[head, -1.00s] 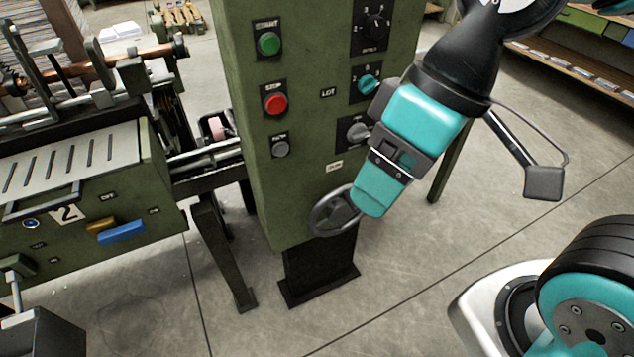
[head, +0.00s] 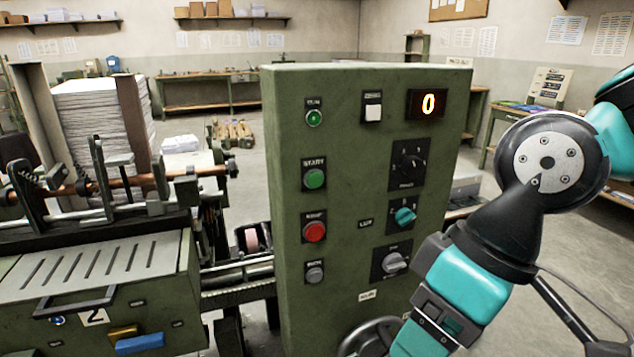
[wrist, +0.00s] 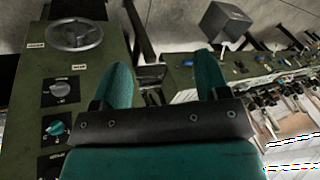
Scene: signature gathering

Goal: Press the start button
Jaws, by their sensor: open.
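The green start button (head: 314,179) sits on a black plate labelled START, on the left side of the green control panel (head: 345,120). A red button (head: 315,232) is below it and a grey button (head: 314,273) is lower still. My arm hangs at the right of the panel in the head view, its end cut off by the lower edge. In the wrist view my gripper (wrist: 165,85) is open and empty, its two teal fingers apart. The panel's lower knobs and handwheel (wrist: 75,35) show left of the fingers there. The start button is not in the wrist view.
Right of the start button are a black dial (head: 409,163), a teal knob (head: 405,215) and a grey knob (head: 394,263). A red display (head: 428,104) reads 0, beside a white switch (head: 373,112). The feeder machine (head: 100,270) stands at the left. Space before the panel's left side looks clear.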

